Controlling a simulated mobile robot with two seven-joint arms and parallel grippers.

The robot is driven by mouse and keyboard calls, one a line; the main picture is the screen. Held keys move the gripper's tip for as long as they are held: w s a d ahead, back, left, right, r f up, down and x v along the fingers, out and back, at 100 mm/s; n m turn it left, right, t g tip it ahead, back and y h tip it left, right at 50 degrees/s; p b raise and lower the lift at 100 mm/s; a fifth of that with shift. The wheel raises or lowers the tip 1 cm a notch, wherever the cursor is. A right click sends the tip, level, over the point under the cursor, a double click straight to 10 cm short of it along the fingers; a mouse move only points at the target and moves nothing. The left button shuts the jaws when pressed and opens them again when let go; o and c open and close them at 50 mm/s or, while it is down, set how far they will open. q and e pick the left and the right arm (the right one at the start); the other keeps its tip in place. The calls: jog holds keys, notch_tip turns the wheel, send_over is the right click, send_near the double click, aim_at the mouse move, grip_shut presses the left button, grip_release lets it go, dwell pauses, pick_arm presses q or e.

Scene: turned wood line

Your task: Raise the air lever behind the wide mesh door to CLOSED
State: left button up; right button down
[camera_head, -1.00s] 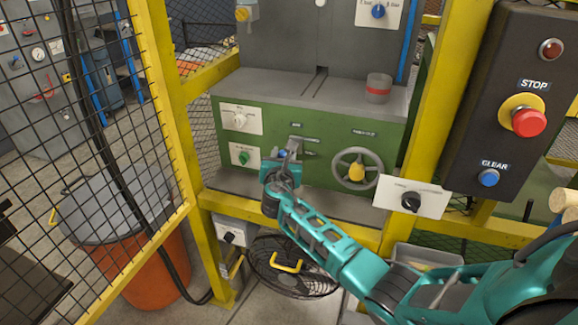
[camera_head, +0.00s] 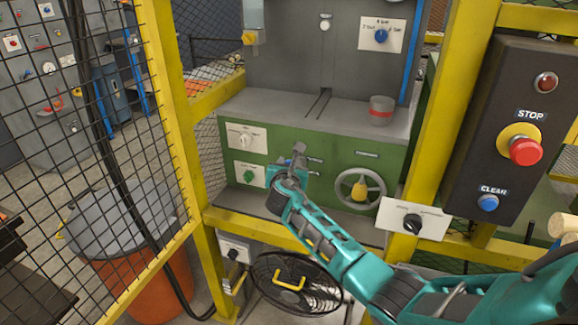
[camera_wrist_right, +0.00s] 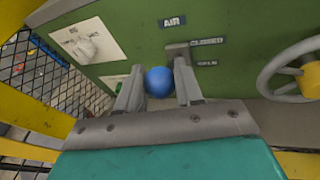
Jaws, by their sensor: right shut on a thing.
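The air lever's blue ball knob (camera_wrist_right: 158,82) sits between the two fingers of my right gripper (camera_wrist_right: 160,88) in the right wrist view. A grey lever part (camera_wrist_right: 178,50) shows behind it, beside the upper CLOSED label (camera_wrist_right: 206,42); the OPEN label (camera_wrist_right: 207,63) is lower. The AIR label (camera_wrist_right: 172,21) is above. In the head view my right gripper (camera_head: 292,165) is at the green panel (camera_head: 325,155), hiding most of the lever. The wide mesh door (camera_head: 95,130) stands at the left, swung clear of the opening. My left gripper is not in view.
A handwheel (camera_head: 360,189) is right of the lever. A white dial plate (camera_head: 246,136) and a green knob (camera_head: 249,176) are to its left. A yellow post (camera_head: 445,120) and STOP box (camera_head: 510,140) stand right. A fan (camera_head: 297,283) lies below.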

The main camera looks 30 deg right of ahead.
jog(key=c, duration=1.1)
grip_release()
jog(key=shift+w+r, duration=0.15)
jog(key=shift+r, duration=0.15)
jog(key=o, duration=0.3)
jog(key=shift+f, duration=0.2)
jog(key=shift+o, duration=0.2)
jog(key=v, duration=1.3)
